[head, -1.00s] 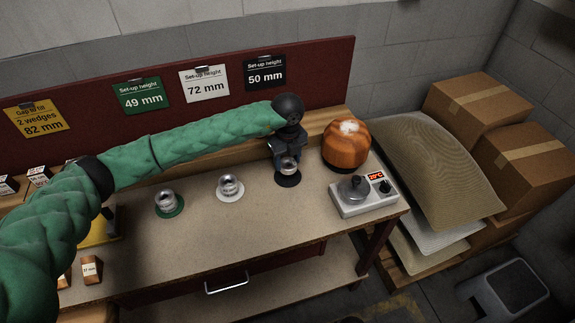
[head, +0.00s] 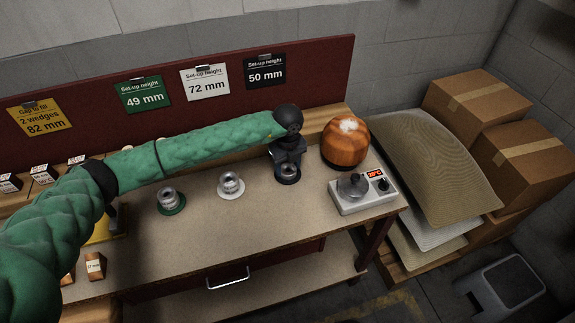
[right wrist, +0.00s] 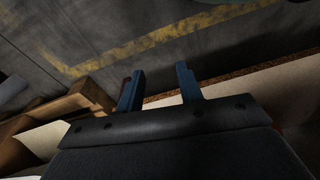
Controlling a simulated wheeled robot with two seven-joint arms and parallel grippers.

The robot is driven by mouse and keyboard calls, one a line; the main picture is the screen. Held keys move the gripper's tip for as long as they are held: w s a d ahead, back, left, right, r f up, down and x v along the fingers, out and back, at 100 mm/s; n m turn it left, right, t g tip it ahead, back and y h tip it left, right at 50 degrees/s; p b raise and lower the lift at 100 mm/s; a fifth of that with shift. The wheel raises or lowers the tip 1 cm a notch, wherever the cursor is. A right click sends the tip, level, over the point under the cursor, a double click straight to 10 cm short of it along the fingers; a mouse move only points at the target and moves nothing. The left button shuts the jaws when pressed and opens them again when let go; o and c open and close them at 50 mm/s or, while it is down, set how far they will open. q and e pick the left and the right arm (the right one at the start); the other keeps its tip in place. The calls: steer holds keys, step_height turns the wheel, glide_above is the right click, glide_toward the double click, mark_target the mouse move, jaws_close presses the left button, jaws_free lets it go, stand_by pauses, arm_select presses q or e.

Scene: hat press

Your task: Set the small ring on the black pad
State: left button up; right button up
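The small ring (head: 288,169) is silvery and sits between the fingers of my left gripper (head: 288,166) in the head view. The gripper points down over the black pad (head: 288,181) and appears shut on the ring. The ring is over the pad, low to it; the fingers hide whether it touches. The pad's dark rim shows around the fingers. My right gripper (right wrist: 160,68) shows in the right wrist view, its two blue fingers apart with nothing between them, away from the bench top.
Other rings stand on a green pad (head: 172,207) and a white pad (head: 231,191) to the left. An orange rounded block (head: 345,150) and a grey control box (head: 364,194) are close on the right. The front of the bench top (head: 245,235) is clear.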

mark_target(287, 168)
arm_select(q)
steer(key=o, duration=0.4)
steer(key=shift+r, duration=0.15)
steer(key=shift+r, duration=0.3)
step_height(287, 168, up, 11)
steer(key=b, duration=0.4)
steer(key=shift+r, duration=0.2)
arm_select(e)
steer(key=w+a+r, duration=0.2)
steer(key=w+r, duration=0.1)
steer(key=r, duration=1.3)
steer(key=shift+a+r, duration=0.15)
steer(key=shift+w, duration=0.1)
